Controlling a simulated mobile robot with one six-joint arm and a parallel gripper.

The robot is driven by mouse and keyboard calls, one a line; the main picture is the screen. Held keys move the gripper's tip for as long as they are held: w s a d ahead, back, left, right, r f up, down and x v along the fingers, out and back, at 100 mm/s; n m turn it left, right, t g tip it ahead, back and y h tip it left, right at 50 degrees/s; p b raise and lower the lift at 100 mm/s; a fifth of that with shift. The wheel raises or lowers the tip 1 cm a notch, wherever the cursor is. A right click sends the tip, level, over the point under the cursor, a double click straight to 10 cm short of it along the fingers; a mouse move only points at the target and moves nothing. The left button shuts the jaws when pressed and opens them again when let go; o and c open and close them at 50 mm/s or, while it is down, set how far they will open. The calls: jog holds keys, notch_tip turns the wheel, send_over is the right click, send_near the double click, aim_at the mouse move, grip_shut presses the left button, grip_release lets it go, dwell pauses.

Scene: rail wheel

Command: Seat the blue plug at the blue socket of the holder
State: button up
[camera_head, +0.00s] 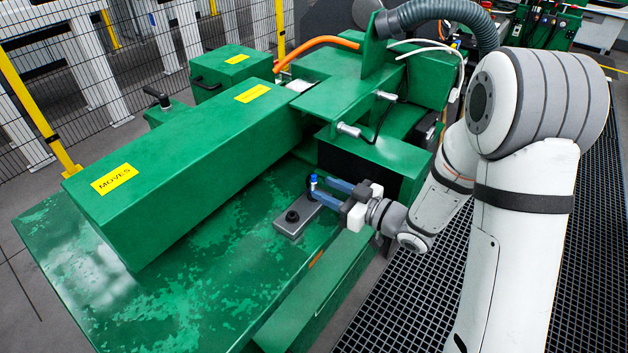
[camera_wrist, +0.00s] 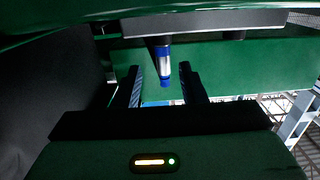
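The blue plug (camera_head: 313,181) stands roughly upright at the far end of the grey holder (camera_head: 284,228); it also shows in the wrist view (camera_wrist: 165,68) with a pale band between blue parts. My gripper (camera_head: 320,187) reaches in from the right with its two blue fingers apart. In the wrist view my gripper (camera_wrist: 161,72) has a finger on each side of the plug, with visible gaps, so it is not clamped. The plug's lower end meets a dark part at the holder; I cannot tell how deep it sits. The socket's colour is hidden.
A black round socket (camera_head: 292,215) is at the holder's near end. The holder lies on a worn green table (camera_head: 190,275). A long green block marked MOVES (camera_head: 180,160) runs along the left, and green machine housing (camera_head: 375,165) rises close behind my gripper.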

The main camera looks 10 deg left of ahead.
aim_at(314, 180)
jog(key=x, duration=0.3)
jog(key=shift+a+r+p, duration=0.15)
jog(key=shift+a+p, duration=0.2)
jog(key=shift+a, duration=0.05)
jog(key=shift+w+a, duration=0.2)
jog(key=shift+a, duration=0.1)
grip_shut()
